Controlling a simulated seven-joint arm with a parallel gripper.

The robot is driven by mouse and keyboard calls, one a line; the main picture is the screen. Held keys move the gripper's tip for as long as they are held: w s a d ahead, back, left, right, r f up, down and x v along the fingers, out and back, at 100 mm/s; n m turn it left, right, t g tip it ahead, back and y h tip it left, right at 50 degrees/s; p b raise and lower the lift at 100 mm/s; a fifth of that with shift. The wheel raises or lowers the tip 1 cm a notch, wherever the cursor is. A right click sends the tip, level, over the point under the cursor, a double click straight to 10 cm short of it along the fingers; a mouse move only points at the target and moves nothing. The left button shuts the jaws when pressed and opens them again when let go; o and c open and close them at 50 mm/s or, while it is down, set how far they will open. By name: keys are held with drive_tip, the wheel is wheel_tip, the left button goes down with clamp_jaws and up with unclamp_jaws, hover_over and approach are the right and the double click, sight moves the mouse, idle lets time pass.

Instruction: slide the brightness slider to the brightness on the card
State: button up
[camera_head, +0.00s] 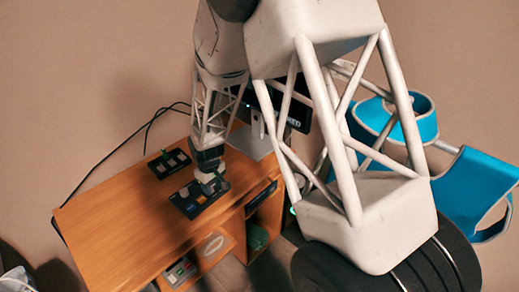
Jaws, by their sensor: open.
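A dark panel (187,204) with small blue and light markings lies on the wooden desk. A second dark panel (157,168) with a row of light patches lies behind it to the left. I cannot tell which of them carries the brightness slider, and the slider itself is too small to make out. My gripper (212,184) is open, low over the right part of the nearer panel. I cannot tell whether it touches anything there. No card with a brightness value can be made out.
The wooden desk (117,225) has a bare left and front part. A dark monitor (299,115) stands at the back right, partly hidden by my arm. A blue chair (472,185) is at the right. Black cables (150,126) run along the wall. Open shelves (260,215) sit below the desktop.

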wheel_tip(320, 180, up, 8)
drive_tip(key=s+d+r+m, duration=0.1)
drive_tip(key=s+d+r, duration=0.3)
drive_tip(key=d+r, duration=0.3)
drive_tip(key=s+d+r+m+t, duration=0.1)
drive_tip(key=s+d+r+m, duration=0.1)
drive_tip(key=d+r, duration=0.6)
drive_tip(key=shift+s+d+m, duration=0.3)
drive_tip(key=shift+s+d, duration=0.55)
drive_tip(key=shift+d, duration=0.35)
drive_tip(key=shift+d+r, duration=0.1)
drive_tip(key=s+d+r+m, duration=0.2)
drive_tip(key=s+d, duration=0.3)
drive_tip(key=s, duration=0.3)
drive_tip(key=s+d+r+m+t, duration=0.1)
drive_tip(key=s+d+r+m, duration=0.1)
drive_tip(key=s+d, duration=0.3)
drive_tip(key=s+d+r+m, duration=0.2)
drive_tip(key=s+d+r, duration=0.2)
drive_tip(key=s, duration=0.8)
drive_tip(key=shift+d+t, duration=0.3)
drive_tip(key=shift+d, duration=0.15)
drive_tip(key=shift+r, duration=0.1)
idle(1.8)
